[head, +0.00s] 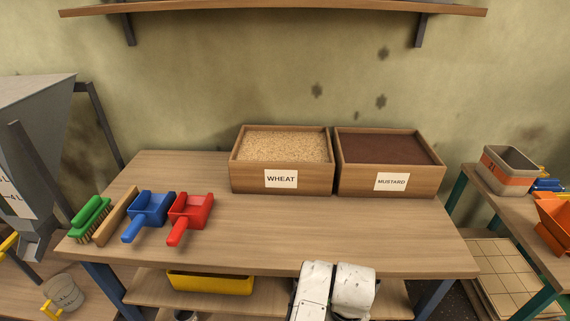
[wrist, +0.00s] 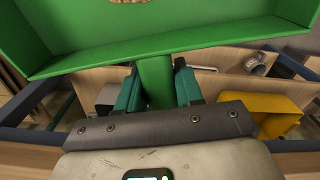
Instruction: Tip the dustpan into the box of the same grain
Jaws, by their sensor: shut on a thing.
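My gripper (wrist: 157,88) shows in the wrist view, with its teal fingers shut on the handle of a green dustpan (wrist: 190,42). The pan spreads across the top of that view, and only a small patch of tan grain (wrist: 128,2) shows at the upper edge. The rest of its load is out of frame. In the head view, the WHEAT box (head: 318,178) holds pale tan grain and stands on the bench. The MUSTARD box (head: 425,182) holds dark reddish-brown grain and stands to its right. The gripper and green dustpan are out of the head view.
A blue dustpan (head: 149,209), a red dustpan (head: 192,209) and a green brush (head: 90,213) lie at the left of the bench (head: 320,235). The bench in front of the boxes is clear. A shelf (head: 280,10) hangs above. A yellow bin (head: 210,283) sits below.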

